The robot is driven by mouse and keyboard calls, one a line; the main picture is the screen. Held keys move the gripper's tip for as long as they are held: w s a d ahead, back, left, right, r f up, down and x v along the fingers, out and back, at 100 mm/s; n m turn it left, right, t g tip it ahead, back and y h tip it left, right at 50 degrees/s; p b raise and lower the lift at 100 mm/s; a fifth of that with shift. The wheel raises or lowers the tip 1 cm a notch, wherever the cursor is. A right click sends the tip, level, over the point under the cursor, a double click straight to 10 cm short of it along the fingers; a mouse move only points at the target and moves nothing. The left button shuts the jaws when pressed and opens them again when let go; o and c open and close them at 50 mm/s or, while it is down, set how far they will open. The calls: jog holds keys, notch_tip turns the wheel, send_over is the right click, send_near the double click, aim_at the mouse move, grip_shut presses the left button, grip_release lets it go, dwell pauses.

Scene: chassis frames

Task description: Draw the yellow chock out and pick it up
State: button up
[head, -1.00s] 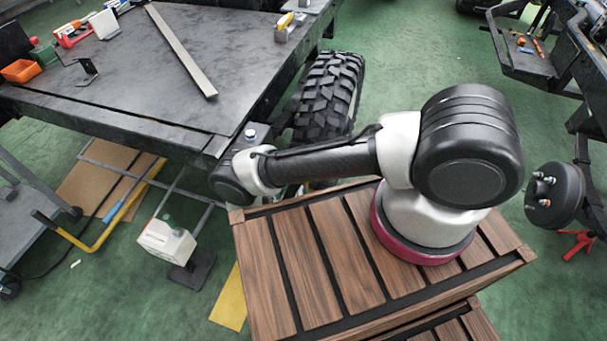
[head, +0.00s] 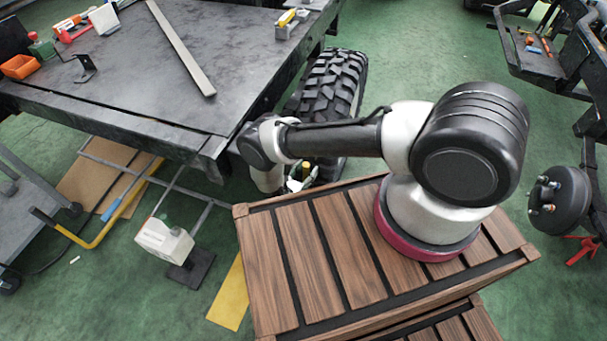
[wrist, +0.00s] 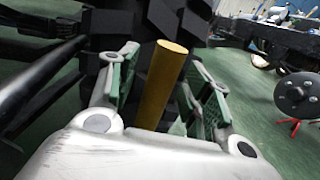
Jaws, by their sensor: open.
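The yellow chock (wrist: 161,85) shows in the wrist view as a yellow bar standing slightly tilted against the dark tyre treads. My gripper (wrist: 160,72) is open, with one green-padded finger on each side of the chock; I cannot tell whether either finger touches it. The chock's lower end is hidden behind the gripper body. In the head view a small yellow bit of the chock (head: 306,168) shows beside my gripper (head: 301,180), low by the knobbly black tyre (head: 335,85).
A dark metal table (head: 130,75) stands over the area at left, its corner close to my arm. A wheel hub (head: 560,197) with a red stand is at right. A yellow strip (head: 230,298) and a white box (head: 163,241) are on the green floor.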

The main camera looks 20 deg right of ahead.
grip_shut()
